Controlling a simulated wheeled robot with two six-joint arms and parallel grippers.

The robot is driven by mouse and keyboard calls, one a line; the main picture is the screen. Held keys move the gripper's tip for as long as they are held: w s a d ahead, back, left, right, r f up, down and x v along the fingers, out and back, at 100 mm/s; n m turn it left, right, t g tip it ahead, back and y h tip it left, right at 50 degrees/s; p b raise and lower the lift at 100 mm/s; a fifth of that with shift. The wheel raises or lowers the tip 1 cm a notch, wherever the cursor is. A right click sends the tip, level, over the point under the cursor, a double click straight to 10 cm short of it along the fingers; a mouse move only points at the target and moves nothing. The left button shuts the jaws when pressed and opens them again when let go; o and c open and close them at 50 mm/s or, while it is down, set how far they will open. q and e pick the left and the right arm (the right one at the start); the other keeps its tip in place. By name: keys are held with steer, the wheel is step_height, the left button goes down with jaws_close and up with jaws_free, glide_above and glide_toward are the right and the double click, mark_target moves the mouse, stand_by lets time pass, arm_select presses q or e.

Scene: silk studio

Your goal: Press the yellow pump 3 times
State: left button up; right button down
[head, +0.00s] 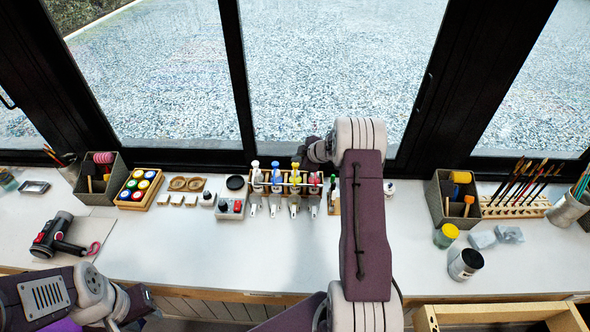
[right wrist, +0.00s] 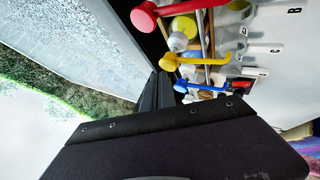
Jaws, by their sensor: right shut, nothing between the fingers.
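The yellow pump (head: 295,178) stands in a wooden rack among other pumps, with the blue pump (head: 276,175) to its left and the red pump (head: 313,178) to its right. In the right wrist view the yellow pump's head (right wrist: 185,61) shows between the red and blue heads. My right gripper (head: 312,156) is at the back of the rack, near and slightly right of the yellow head; it is shut and empty. Its dark fingers show in the right wrist view (right wrist: 157,90); contact with the head cannot be told. My left gripper (head: 138,302) is low at the left, its jaws unclear.
The wooden rack (head: 285,188) backs towards the black window frame. A tray of paint pots (head: 139,187) and a red-grey box (head: 231,206) stand to its left. A grey bin (head: 438,200) stands to the right.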

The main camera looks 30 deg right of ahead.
mark_target(297, 166)
steer(key=shift+f+b, duration=0.55)
steer(key=shift+f, duration=0.35)
stand_by(0.6)
steer(key=shift+r+p, duration=1.35)
steer(key=shift+p, duration=0.15)
step_height(297, 166, up, 6)
steer(key=p, duration=0.7)
